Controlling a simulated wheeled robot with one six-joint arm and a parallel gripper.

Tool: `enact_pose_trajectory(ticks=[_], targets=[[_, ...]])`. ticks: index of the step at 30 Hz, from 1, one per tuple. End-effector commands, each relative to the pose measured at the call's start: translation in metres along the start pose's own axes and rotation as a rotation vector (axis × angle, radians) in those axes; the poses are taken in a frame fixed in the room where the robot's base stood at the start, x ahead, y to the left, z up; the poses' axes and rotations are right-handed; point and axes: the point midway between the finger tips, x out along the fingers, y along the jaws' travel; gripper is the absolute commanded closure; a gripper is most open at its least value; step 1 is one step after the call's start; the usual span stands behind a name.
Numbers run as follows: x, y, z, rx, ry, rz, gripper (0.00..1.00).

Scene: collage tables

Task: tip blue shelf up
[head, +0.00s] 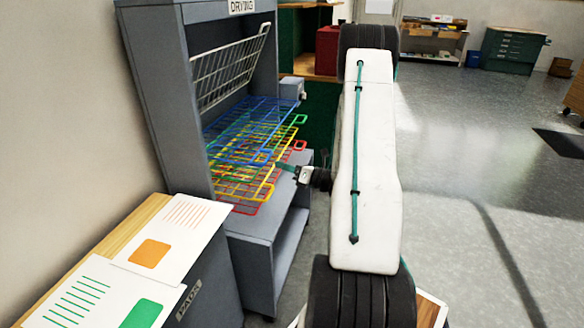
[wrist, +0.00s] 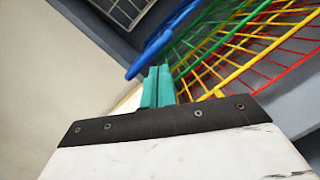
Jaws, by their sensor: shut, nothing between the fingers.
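The blue shelf (head: 240,118) is the top one of a stack of coloured wire shelves in a grey drying rack and lies about level. Its blue front loop shows in the wrist view (wrist: 152,56). My gripper (head: 279,166) has its teal fingers shut and empty at the front of the stack, close to the blue loop. In the wrist view the fingertips (wrist: 158,72) are just beside the loop; I cannot tell whether they touch it.
Green (head: 299,120), red (head: 299,145) and yellow (head: 262,194) shelves lie below the blue one. A white wire shelf (head: 230,68) is tipped up above. A table with printed sheets (head: 150,250) stands at the front left. Open floor (head: 480,190) lies to the right.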

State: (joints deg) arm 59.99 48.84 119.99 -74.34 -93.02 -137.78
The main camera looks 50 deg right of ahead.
Motion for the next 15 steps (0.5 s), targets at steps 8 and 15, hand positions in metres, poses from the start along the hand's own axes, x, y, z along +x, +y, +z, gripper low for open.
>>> enact_pose_trajectory(ticks=[8, 15], targets=[[0.056, 0.003, 0.009, -0.007, 0.004, 0.007, 1.00], [0.056, -0.001, 0.036, -0.003, 0.000, -0.001, 1.00]])
